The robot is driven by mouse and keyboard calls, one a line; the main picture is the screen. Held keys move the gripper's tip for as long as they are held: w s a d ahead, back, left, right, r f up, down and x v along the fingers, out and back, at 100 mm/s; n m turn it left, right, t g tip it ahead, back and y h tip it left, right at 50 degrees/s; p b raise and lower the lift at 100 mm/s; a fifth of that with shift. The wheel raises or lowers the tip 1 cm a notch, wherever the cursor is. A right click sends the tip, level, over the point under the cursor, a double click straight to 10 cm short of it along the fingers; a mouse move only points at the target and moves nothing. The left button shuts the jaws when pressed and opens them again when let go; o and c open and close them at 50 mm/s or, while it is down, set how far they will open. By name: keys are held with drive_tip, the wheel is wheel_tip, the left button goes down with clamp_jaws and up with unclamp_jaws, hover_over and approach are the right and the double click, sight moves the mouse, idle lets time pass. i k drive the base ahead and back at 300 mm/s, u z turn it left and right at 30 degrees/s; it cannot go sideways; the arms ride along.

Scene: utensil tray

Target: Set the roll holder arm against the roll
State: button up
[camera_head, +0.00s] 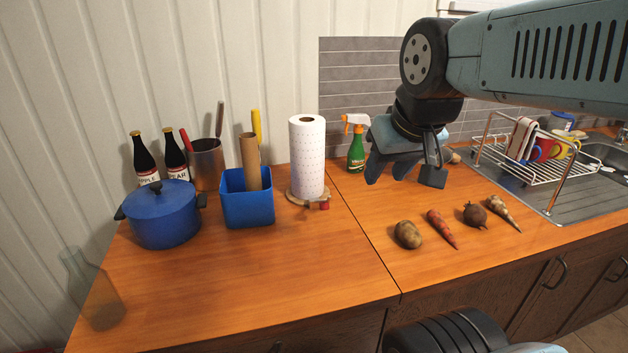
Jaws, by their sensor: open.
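The paper towel roll (307,158) stands upright on a round wooden base (303,198) near the middle of the counter. A small red part (324,205) shows at the front right edge of that base. I cannot clearly make out the holder arm; it may be the part ending in this red piece. My gripper (403,182) hangs above the counter to the right of the roll, pointing down. Its jaws are apart and nothing shows between them. It is not touching the roll.
A green spray bottle (357,146) stands behind, between roll and gripper. A blue bin (246,202) and blue pot (162,213) are left of the roll. Several vegetables, including a potato (408,234), lie at the front right. A dish rack (530,160) is at the right. The front left counter is mostly clear.

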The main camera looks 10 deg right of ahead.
sight(324, 205)
drive_tip(key=z, duration=0.1)
drive_tip(key=k, duration=1.65)
drive_tip(key=u, duration=0.2)
drive_tip(key=i, duration=1)
drive_tip(key=z, duration=0.05)
